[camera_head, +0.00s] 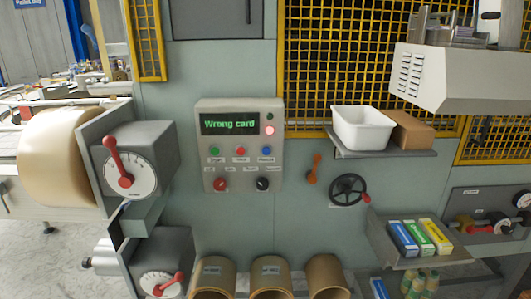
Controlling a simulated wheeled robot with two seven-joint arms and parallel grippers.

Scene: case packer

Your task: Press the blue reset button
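The blue button (265,151) is the rightmost of three buttons in a row on the beige control panel (208,184). A green button (214,152) and a red button (240,151) sit to its left. The labels under the buttons are too small to read surely. The panel's screen (230,124) reads "Wrong card" in green letters. A red lamp (270,131) beside the screen is lit, and a dark green lamp (270,116) is above it. Neither gripper is in view, and nothing covers the blue button.
A red knob (220,184) and a black knob (262,184) are below the buttons. To the right are a shelf with a white bin (362,128), an orange lever (314,169) and a black handwheel (348,190). A red-handled dial (129,174) juts out at left. Cardboard rolls (270,275) stand below.

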